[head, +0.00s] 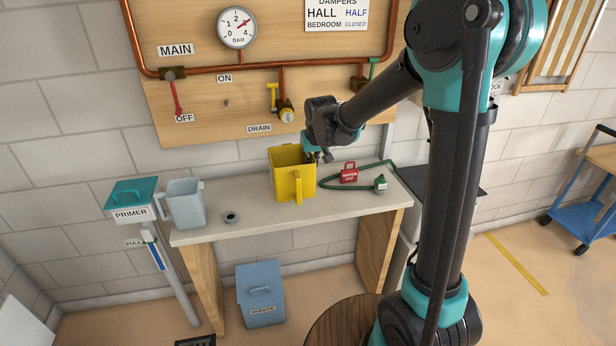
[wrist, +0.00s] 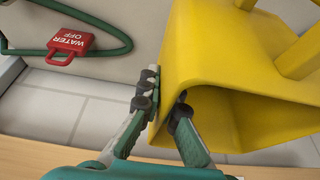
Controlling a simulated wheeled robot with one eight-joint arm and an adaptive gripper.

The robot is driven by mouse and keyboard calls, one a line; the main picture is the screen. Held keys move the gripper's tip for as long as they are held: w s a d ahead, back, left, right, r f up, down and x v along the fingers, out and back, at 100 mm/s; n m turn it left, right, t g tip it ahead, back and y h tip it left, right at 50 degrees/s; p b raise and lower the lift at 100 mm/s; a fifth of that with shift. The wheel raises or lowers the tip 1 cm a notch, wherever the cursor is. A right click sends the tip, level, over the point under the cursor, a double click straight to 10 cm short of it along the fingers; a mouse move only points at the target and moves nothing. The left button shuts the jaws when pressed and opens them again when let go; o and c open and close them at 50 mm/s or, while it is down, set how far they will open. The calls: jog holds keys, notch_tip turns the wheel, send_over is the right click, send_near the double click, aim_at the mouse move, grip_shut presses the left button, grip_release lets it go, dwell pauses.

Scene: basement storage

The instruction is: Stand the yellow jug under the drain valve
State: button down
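The yellow jug (head: 284,181) is upright over the bench top, below and a little in front of the drain valve (head: 285,112). Its handle faces the front. I cannot tell whether its base touches the bench. My gripper (head: 313,155) is at the jug's right rear rim. In the wrist view, the fingers (wrist: 166,105) straddle the wall of the yellow jug (wrist: 215,60), one outside and one inside, closed on it. The DRAIN label (head: 259,128) is on the board left of the valve's outlet.
A red WATER OFF tag (head: 349,173) and green hose (head: 332,186) lie right of the jug. A grey jug (head: 186,204) and small dark ring (head: 231,218) are left on the bench (head: 255,222). A blue WASTE bin (head: 260,292) stands below.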

jog(key=w, duration=0.2)
jog(key=w+a, duration=0.1)
jog(key=shift+w, duration=0.35)
jog(key=shift+s+f, duration=0.15)
jog(key=shift+f, duration=3.35)
jog(key=shift+f, duration=0.1)
jog(key=c, duration=1.7)
grip_release()
